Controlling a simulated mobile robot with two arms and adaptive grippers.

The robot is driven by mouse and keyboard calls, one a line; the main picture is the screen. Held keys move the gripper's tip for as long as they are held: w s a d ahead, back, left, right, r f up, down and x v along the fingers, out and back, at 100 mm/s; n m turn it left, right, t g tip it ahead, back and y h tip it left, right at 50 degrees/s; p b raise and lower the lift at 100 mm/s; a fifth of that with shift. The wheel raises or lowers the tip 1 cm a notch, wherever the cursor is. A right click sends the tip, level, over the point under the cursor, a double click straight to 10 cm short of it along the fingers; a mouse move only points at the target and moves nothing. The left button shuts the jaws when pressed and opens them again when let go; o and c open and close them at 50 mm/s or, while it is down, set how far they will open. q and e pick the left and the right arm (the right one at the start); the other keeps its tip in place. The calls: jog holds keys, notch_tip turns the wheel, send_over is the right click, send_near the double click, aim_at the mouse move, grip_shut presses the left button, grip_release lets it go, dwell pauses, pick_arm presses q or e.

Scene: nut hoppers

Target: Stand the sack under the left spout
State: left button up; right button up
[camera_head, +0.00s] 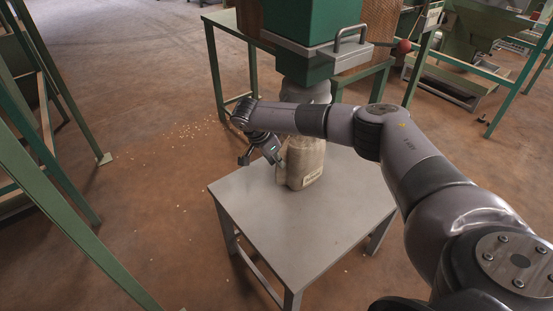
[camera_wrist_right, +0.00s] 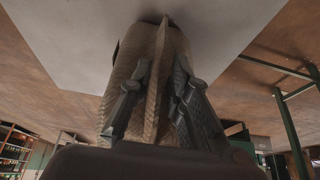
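The sack (camera_head: 304,164) is pale, with a small label low on its front, and stands upright on the grey table (camera_head: 300,225). Which spout this is, I cannot tell. My right gripper (camera_head: 259,158) is at the sack's left side, fingers spread. In the right wrist view its fingers (camera_wrist_right: 160,80) stand either side of an upright ridge of the woven sack (camera_wrist_right: 157,95), apparently without squeezing it. My left gripper is out of view.
A lever with a red knob (camera_head: 404,45) sticks out right of the hopper. Green frames (camera_head: 45,180) stand at the left, and another green machine (camera_head: 480,35) at the back right. The front of the table is clear. Small crumbs lie on the brown floor.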

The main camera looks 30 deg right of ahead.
jog(key=shift+o, duration=0.5)
jog(key=shift+r, duration=0.1)
pick_arm(q)
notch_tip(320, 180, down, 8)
jog(key=p, duration=0.2)
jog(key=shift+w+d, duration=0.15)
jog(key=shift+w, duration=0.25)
pick_arm(e)
jog(key=v, duration=1.2)
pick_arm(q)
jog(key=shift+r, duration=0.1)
